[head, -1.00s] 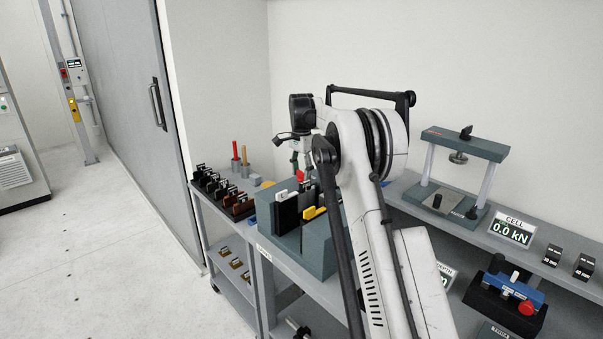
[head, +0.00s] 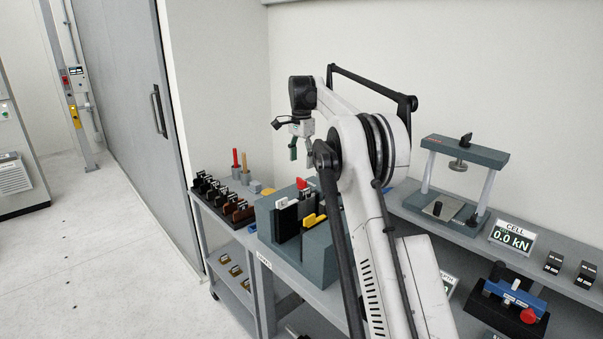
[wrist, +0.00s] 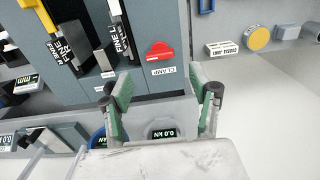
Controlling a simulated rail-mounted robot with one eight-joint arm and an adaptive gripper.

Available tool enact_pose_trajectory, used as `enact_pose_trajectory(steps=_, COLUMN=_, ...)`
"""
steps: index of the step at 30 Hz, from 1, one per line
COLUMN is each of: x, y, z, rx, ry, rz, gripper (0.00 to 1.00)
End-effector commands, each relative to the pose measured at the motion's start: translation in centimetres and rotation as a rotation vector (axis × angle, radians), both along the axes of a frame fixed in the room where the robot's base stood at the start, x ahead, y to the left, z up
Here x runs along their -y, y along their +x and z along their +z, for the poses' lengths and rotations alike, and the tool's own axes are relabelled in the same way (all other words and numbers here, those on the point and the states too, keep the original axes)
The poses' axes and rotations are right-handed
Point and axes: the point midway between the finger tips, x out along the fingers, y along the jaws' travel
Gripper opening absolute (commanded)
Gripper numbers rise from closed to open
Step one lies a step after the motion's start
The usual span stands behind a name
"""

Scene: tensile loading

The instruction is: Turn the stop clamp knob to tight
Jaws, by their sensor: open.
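The red clamp knob (wrist: 160,51) sits on a grey-blue block, with a label reading CLAMP below it in the wrist view. In the head view the red knob (head: 301,183) shows at the back of the grey-blue block (head: 318,262). My gripper (wrist: 165,95) is open and empty, its green-padded fingers apart. In the wrist view the knob lies beyond the fingertips, near the middle of the gap between them, and is not touched. In the head view my gripper (head: 301,151) hangs above the block's far end. The knob's turn setting cannot be read.
A yellow lever (head: 314,220) and black upright plates stand on the block near the knob. A rack of dark pieces (head: 222,197) is to the left. A press frame (head: 465,150) and a blue device with a red knob (head: 528,315) are to the right.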

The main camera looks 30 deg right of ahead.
Motion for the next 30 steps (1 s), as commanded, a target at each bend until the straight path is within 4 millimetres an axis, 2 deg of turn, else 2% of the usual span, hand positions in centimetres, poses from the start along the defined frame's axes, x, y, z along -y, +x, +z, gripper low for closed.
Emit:
enact_pose_trajectory(steps=3, x=0.0, y=0.0, z=2.0, rx=0.000, ry=0.000, rz=0.000, gripper=0.57)
enact_pose_trajectory(steps=9, x=0.0, y=0.0, z=3.7, rx=0.000, ry=0.000, rz=0.000, gripper=0.57)
enact_pose_trajectory(steps=30, x=-0.3, y=-0.2, z=4.5, rx=0.006, ry=-0.002, rz=0.011, gripper=0.57)
